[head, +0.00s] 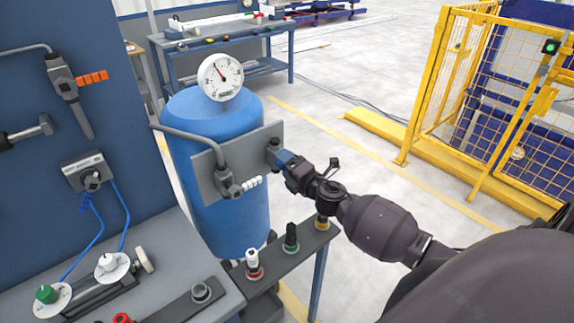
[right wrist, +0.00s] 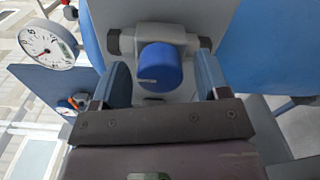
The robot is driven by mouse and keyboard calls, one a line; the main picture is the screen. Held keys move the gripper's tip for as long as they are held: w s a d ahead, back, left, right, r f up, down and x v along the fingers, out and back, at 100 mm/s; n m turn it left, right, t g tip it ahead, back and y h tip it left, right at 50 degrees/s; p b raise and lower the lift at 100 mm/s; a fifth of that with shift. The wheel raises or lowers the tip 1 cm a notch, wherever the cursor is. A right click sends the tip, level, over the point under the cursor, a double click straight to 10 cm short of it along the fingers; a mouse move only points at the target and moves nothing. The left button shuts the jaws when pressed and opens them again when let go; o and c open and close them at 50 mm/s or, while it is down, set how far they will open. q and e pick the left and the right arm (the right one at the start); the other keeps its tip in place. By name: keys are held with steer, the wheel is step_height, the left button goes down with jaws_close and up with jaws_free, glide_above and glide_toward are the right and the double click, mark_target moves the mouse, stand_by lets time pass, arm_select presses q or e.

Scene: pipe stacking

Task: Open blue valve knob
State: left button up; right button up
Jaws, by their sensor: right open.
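The blue valve knob (right wrist: 160,68) shows in the right wrist view, a round cap on a grey valve body (right wrist: 160,35) fixed to a grey plate. My right gripper (head: 284,158) is open. In the right wrist view its two fingers stand to the left and right of the knob, with a visible gap on each side. In the head view the gripper is close to the right part of the plate (head: 210,180) on the blue tank (head: 237,225). It largely hides the knob there. My left gripper is not in view.
A round gauge (head: 220,77) stands on the tank top. A second grey valve (head: 229,187) with a white handle is at the plate's left. A narrow shelf (head: 285,262) with several knobs lies below my right arm. A yellow fence (head: 490,90) stands at the right.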

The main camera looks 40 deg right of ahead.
steer(key=s, duration=1)
steer(key=shift+s+d+b, duration=0.35)
steer(key=shift+d+b, duration=0.05)
steer(key=s+a+f+m+g, duration=0.3)
steer(key=s+a+f+m, duration=0.2)
steer(key=s+f+m, duration=0.3)
steer(key=s+a+f+m+g+h, duration=0.1)
steer(key=s+a+f+m+g, duration=0.2)
steer(key=s+a+f+m, duration=0.3)
step_height(320, 180, down, 3)
steer(key=s+m, duration=0.3)
steer(key=m, duration=0.4)
steer(key=shift+a+f, duration=0.2)
